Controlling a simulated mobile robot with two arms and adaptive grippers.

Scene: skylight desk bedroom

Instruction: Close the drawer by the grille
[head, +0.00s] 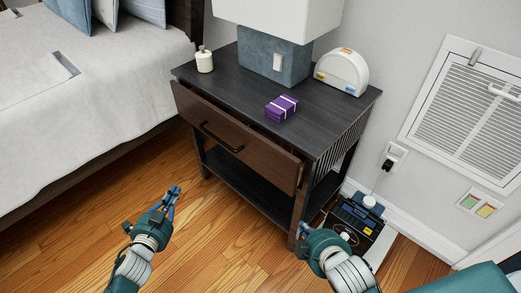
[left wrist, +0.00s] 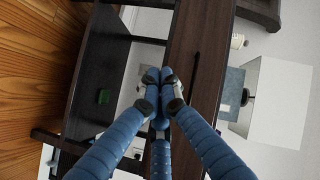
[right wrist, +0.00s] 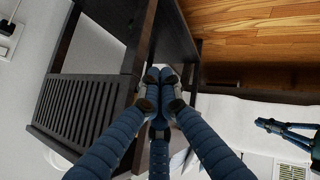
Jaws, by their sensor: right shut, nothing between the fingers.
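The drawer (head: 262,152) is in the dark nightstand (head: 235,86) that stands beside the wall grille (head: 470,105). Its brown front with a dark bar handle (head: 222,138) juts out from under the top, so it stands partly open. My left gripper (head: 174,194) is shut and empty, in front of and below the drawer, apart from it in the head view. The left wrist view shows its joined fingertips (left wrist: 166,76) before the drawer front (left wrist: 205,45). My right gripper (head: 301,240) is shut and empty, low by the nightstand's near right leg; its fingertips also show in the right wrist view (right wrist: 166,76).
On the nightstand stand a lamp (head: 275,62), a white jar (head: 204,60), a purple box (head: 281,108) and a white rounded object (head: 342,71). A bed (head: 85,95) is at left. A dark tray-like item (head: 355,218) lies on the floor at right. Wood floor in front is clear.

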